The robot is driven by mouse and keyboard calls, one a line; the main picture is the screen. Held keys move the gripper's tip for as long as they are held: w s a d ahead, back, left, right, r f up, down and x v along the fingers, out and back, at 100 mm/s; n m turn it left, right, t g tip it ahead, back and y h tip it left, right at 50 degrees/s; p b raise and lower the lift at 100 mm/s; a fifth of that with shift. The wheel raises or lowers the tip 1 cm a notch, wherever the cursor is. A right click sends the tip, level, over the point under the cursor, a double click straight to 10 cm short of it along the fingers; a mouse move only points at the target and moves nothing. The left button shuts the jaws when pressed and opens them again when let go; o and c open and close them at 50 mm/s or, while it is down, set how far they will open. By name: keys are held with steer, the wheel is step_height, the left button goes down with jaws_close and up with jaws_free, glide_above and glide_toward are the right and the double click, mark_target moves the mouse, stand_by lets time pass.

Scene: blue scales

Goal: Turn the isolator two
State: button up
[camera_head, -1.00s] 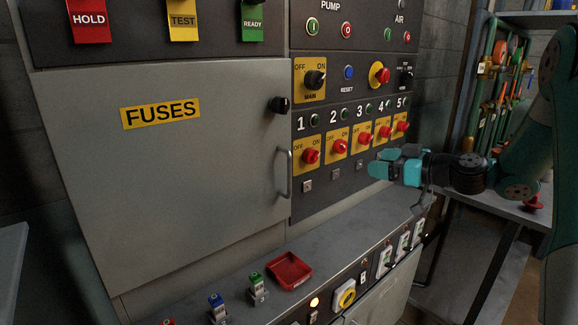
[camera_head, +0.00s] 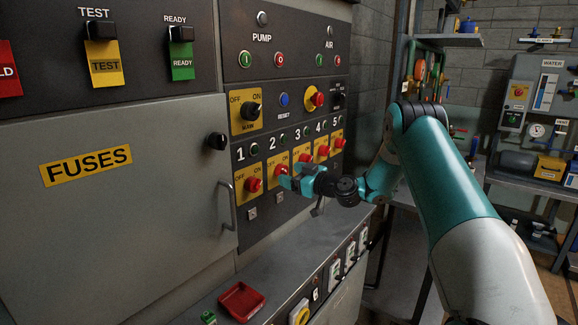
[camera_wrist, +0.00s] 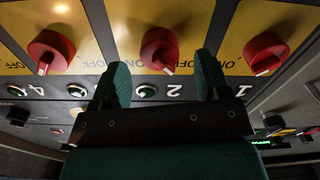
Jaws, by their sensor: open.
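Isolator two is a red rotary knob (camera_head: 281,170) on a yellow OFF/ON plate, second in the numbered row. In the wrist view, upside down, its knob (camera_wrist: 160,46) is the middle red one, with a pale mark pointing down and slightly right. My gripper (camera_head: 288,177) is open in front of the panel, close to that knob. In the wrist view my gripper (camera_wrist: 162,82) has one finger on each side of the knob's line, with nothing between them. Whether the fingertips reach the knob is unclear.
Isolator one (camera_head: 254,185) and isolator three (camera_head: 305,158) flank it closely. A door handle (camera_head: 228,204) sticks out to the left. A counter with a red tray (camera_head: 241,301) lies below. Free air is in front of the panel.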

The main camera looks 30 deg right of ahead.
steer(key=shift+x, duration=1.4)
